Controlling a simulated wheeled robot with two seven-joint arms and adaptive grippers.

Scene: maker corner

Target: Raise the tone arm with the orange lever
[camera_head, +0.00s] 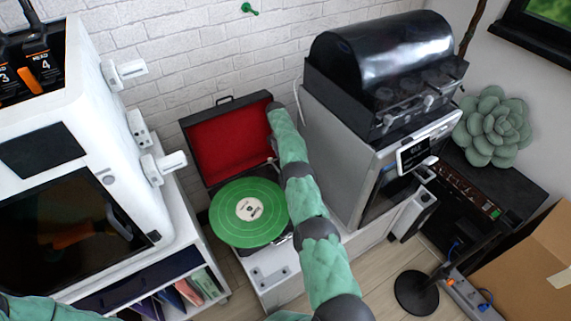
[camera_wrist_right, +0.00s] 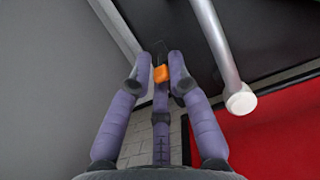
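The record player stands open in the head view, with a green record (camera_head: 230,225) on its platter and a red-lined lid (camera_head: 225,140) tilted up behind. The orange lever (camera_wrist_right: 161,74) shows in the right wrist view between the spread fingertips of my right gripper (camera_wrist_right: 160,65). The gripper is open around it; I cannot tell if a finger touches it. The pale tone arm (camera_wrist_right: 222,50) runs beside the fingers, ending in a white round end. In the head view my right arm covers the lever and most of the tone arm. My left gripper is out of view.
A grey machine with a black domed top (camera_head: 380,60) stands close to the right of the record player. A white machine (camera_head: 110,130) stands to the left. A brick wall is behind. A black round stand base (camera_head: 417,292) is on the floor at right.

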